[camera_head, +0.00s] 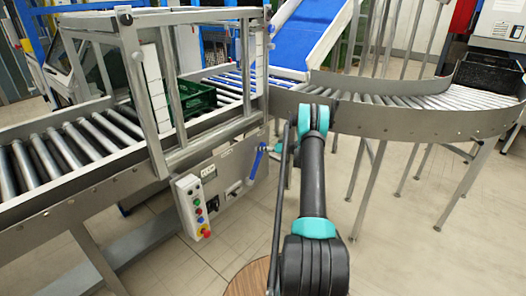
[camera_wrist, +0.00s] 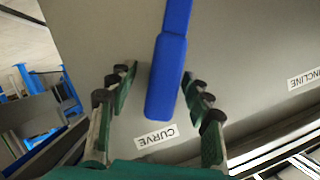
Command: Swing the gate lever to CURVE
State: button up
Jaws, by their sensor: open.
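The blue gate lever (camera_wrist: 168,80) runs down the middle of the wrist view, its rounded end beside the white CURVE label (camera_wrist: 156,137). An INCLINE label (camera_wrist: 303,78) is farther right on the same grey panel. My gripper (camera_wrist: 160,84) is open, with one green finger on each side of the lever; a gap shows on the left, and the right finger is close to it. Whether it touches I cannot tell. In the head view the lever (camera_head: 257,161) stands out from the conveyor side, with my gripper (camera_head: 264,149) at it, small and partly hidden by my arm.
A control box with buttons (camera_head: 191,205) hangs on the conveyor side, left of the lever. A green crate (camera_head: 193,98) is on the rollers inside the metal frame. A blue incline belt (camera_head: 307,30) and a curved roller track (camera_head: 425,118) lead off beyond. Open floor is at right.

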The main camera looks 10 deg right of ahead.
jog(key=shift+s+d, duration=0.1)
jog(key=v, duration=1.1)
jog(key=shift+s+d+r, duration=0.2)
jog(key=shift+d, duration=0.05)
jog(key=shift+r, duration=0.1)
jog(key=s+a+r+m+g+h, duration=0.1)
jog(key=s+a+r+g+h, duration=0.1)
jog(key=s+a+r, duration=0.6)
jog(key=s+a+r+m+g+h, duration=0.1)
jog(key=s+a+r+g+h, duration=0.15)
jog(key=s+a+r, duration=0.55)
jog(key=s+a+f+h, duration=0.1)
jog(key=s+h, duration=0.1)
jog(key=s, duration=0.9)
jog(key=s+a+f+h, duration=0.1)
jog(key=s+f+h, duration=0.1)
jog(key=s, duration=1)
jog(key=s+a+f+m+h, duration=0.1)
jog(key=s+h, duration=0.1)
jog(key=s, duration=1)
jog(key=shift+a+f+g, duration=0.3)
jog(key=shift+a+g, duration=0.05)
jog(key=shift+g, duration=0.1)
